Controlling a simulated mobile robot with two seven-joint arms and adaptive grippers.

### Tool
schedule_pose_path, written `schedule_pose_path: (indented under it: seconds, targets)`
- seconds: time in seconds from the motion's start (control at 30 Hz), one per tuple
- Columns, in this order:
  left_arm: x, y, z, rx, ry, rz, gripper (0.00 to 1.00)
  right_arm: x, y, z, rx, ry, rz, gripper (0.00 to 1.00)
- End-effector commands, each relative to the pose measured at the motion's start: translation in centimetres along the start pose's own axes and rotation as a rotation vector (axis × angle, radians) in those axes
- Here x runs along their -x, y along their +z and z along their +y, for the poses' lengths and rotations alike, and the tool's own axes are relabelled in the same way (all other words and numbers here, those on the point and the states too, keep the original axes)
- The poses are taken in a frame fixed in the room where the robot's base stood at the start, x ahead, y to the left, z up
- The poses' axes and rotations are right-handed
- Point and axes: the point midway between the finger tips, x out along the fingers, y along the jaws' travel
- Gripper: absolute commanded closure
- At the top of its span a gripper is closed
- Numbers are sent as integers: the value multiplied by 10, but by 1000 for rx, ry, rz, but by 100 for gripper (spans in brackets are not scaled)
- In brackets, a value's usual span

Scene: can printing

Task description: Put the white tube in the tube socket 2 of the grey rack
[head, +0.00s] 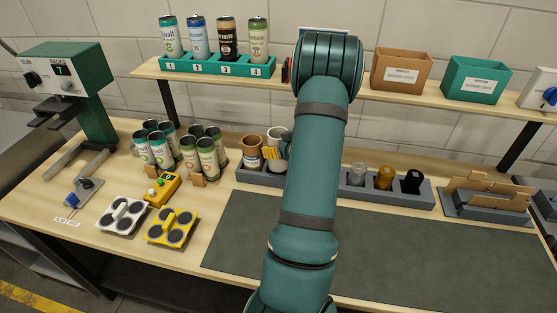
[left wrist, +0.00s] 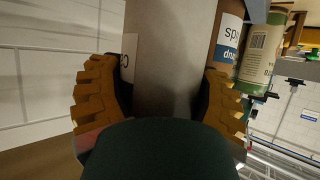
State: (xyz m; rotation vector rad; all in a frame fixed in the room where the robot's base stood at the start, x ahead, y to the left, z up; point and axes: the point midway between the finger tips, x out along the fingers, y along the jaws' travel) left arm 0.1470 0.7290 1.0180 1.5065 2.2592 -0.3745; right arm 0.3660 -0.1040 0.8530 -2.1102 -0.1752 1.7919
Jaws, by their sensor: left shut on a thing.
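The white tube (head: 274,134) is upright beside a brown tube (head: 251,146), at the left part of the grey rack (head: 252,178). My left gripper (head: 277,151) has its yellow fingers shut around the white tube. In the left wrist view the pale tube (left wrist: 168,60) stands between both fingers, with the brown tube (left wrist: 228,42) close on its right. My forearm hides the middle of the rack. The tube's lower end is hidden, so I cannot tell whether it is seated in a socket. My right gripper is not in view.
Clear, amber and black bottles (head: 384,178) stand in the grey holder right of my arm. Several cans (head: 206,152) stand left of the rack. A shelf (head: 400,93) with a numbered green can holder (head: 215,67) runs behind. The dark mat (head: 400,245) in front is clear.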

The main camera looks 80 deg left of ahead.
Motion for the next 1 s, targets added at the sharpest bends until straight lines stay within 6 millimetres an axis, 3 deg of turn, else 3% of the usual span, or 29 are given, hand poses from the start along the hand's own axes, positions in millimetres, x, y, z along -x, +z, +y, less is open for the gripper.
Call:
schedule_pose_path:
  seconds: [0.37, 0.77, 0.8, 0.83, 0.87, 1.0]
  targets:
    - [-18, 35, 1, -1, 2, 0, 68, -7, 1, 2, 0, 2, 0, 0]
    - [-20, 39, 1, 1, 3, 1, 68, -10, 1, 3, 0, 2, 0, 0]
    - [-20, 38, 1, 1, 3, 0, 15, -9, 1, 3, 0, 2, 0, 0]
    - [-20, 38, 1, 1, 3, 0, 4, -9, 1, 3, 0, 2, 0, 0]
    - [-20, 38, 1, 1, 3, 0, 0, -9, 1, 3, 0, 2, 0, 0]
    - [-20, 38, 1, 1, 2, 0, 0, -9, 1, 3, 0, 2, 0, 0]
